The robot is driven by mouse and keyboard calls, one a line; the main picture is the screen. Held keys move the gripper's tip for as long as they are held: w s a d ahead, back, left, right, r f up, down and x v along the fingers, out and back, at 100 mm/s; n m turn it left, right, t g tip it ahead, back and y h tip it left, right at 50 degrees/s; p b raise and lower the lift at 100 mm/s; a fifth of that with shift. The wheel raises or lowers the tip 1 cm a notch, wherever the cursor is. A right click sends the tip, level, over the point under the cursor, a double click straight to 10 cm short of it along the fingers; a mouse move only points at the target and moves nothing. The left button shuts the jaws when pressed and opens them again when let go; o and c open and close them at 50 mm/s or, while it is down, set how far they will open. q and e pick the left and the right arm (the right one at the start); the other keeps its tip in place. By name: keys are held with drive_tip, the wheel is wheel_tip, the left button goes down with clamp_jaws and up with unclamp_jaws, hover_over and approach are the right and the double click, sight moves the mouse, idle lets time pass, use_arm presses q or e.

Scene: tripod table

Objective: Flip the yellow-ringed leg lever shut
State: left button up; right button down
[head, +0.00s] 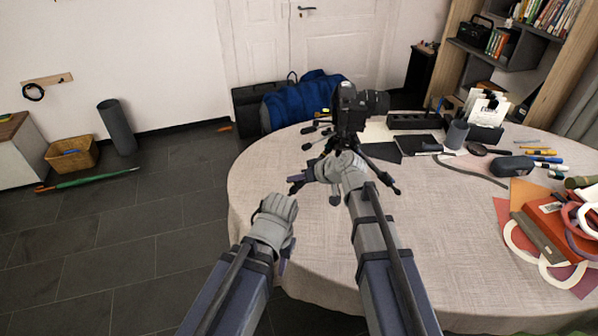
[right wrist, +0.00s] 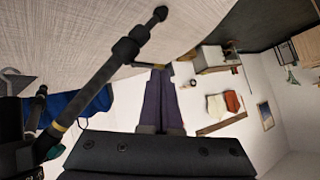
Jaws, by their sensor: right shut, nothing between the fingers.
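The black tripod with a camera (head: 347,108) stands on the round table. In the right wrist view one tripod leg (right wrist: 88,98) runs diagonally, with a yellow ring (right wrist: 57,127) near its lower left end. A small dark lever (right wrist: 145,65) sticks out from the leg's collar. My right gripper (head: 306,180) is beside the tripod legs in the head view. In the right wrist view its purple fingers (right wrist: 160,72) are shut and empty, tips close by the lever; contact cannot be told. My left gripper (head: 285,258) is at the table's left edge; its finger opening is hidden.
The cloth-covered table (head: 300,230) is bare in front of the tripod and at left. A blue bag (head: 300,100) is behind the table.

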drive_tip(key=n+t+h+b, duration=0.1)
drive_tip(key=s+a+f+n+t+h, duration=0.1)
drive_tip(key=h, duration=0.1)
drive_tip(key=a+f+n+t+h+b, duration=0.1)
drive_tip(key=shift+s+f+h+b, duration=0.15)
drive_tip(key=shift+f+h+b, duration=0.05)
drive_tip(key=shift+h+b, duration=0.1)
drive_tip(key=shift+f, duration=0.25)
drive_tip(key=shift+r, duration=0.1)
drive_tip(key=shift+d, duration=0.15)
drive_tip(key=shift+w+d+b, duration=0.35)
drive_tip(key=shift+w+d, duration=0.15)
drive_tip(key=shift+d, duration=0.05)
